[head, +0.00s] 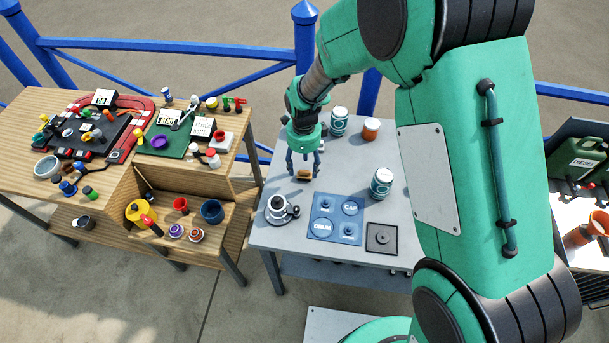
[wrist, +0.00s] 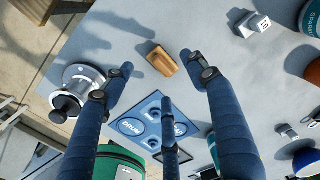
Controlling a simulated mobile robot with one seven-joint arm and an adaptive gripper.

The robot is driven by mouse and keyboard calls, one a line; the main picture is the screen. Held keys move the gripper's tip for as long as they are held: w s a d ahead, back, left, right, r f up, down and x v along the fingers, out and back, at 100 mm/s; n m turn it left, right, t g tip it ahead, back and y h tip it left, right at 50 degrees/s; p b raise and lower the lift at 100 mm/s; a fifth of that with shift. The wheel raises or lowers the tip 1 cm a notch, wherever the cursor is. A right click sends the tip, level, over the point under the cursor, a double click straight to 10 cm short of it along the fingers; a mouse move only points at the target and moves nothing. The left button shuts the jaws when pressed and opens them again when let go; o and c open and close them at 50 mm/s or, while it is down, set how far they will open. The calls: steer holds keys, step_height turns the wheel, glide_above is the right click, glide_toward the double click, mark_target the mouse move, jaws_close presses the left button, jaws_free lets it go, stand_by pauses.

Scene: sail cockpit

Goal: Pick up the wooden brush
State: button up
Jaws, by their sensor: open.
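The wooden brush (wrist: 162,61) is a small tan block lying on the grey table, seen in the wrist view ahead of the fingers. In the head view the brush (head: 304,174) shows just at the fingertips. My gripper (head: 303,165) is open and points down over it. In the wrist view my gripper (wrist: 165,85) shows its blue fingers spread apart, with nothing between them. The brush lies beyond the fingertips, nearer the right finger in that picture. I cannot tell the exact height of the fingertips above the table.
A blue mat (head: 335,218) with labelled spots and a silver winch drum (head: 278,210) stand close by. Jars (head: 338,122) and a tin (head: 381,184) stand to the back and right. A dark square plate (head: 381,238) lies at the front. A cluttered wooden bench (head: 60,115) stands at left.

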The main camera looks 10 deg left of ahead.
mark_target(304, 172)
steer(key=shift+f+b, duration=0.5)
steer(key=shift+f, duration=1.9)
steer(key=c, duration=1.3)
